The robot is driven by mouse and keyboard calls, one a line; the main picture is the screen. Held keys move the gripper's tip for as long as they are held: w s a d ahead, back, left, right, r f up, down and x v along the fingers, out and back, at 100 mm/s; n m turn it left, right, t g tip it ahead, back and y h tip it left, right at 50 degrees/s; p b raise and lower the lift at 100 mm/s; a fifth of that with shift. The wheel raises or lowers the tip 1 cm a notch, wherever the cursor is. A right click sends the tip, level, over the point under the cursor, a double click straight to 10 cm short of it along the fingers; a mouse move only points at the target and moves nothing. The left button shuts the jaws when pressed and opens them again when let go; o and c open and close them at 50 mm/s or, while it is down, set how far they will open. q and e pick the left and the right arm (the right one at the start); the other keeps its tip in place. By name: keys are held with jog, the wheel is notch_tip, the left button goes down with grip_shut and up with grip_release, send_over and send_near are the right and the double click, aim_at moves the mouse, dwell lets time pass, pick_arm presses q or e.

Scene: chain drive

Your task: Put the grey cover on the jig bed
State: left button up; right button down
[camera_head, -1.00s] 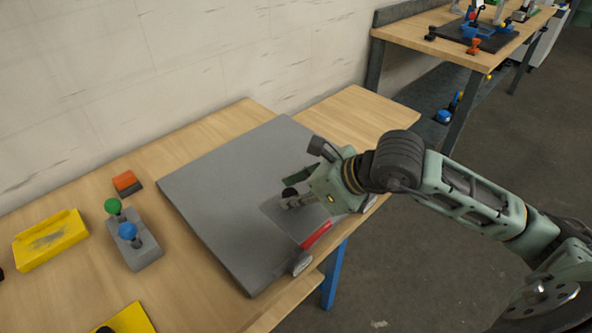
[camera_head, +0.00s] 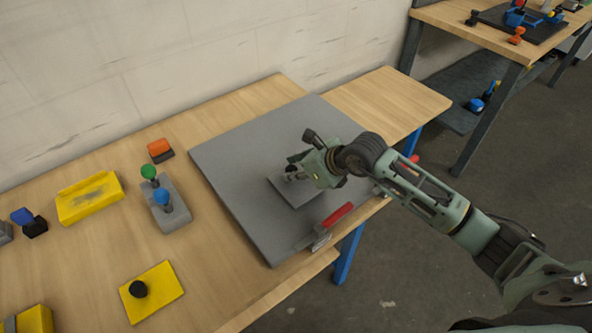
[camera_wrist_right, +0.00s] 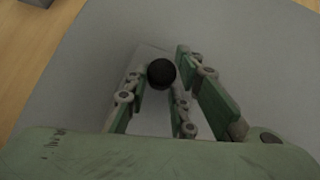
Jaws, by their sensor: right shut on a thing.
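The grey cover (camera_head: 294,192) is a small flat square plate over the large grey slab, which looks like the jig bed (camera_head: 240,180). My right gripper (camera_head: 294,172) is shut on the cover's dark knob. In the right wrist view, the black knob (camera_wrist_right: 161,72) sits between the fingers, with the grey plate below it. The cover looks level, inside the slab's edges. I cannot tell whether it touches the slab or hangs just above it. The gripper hides part of the cover's far side. My left gripper is not in view.
Red-handled clamps (camera_head: 338,214) stand along the slab's right edge. To the left on the wooden table (camera_head: 225,290) are a grey block with green and blue knobs (camera_head: 165,205), an orange piece (camera_head: 159,149), a yellow tray (camera_head: 90,198) and a yellow plate with a black knob (camera_head: 152,292).

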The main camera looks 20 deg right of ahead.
jog(key=shift+f, duration=0.35)
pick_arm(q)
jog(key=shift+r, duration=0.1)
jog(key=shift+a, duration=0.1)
pick_arm(e)
jog(key=shift+f, duration=0.15)
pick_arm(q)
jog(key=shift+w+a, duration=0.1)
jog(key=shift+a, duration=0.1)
pick_arm(e)
jog(key=c, duration=1.5)
grip_release()
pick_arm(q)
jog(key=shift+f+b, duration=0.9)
pick_arm(e)
jog(key=shift+v, duration=6.1)
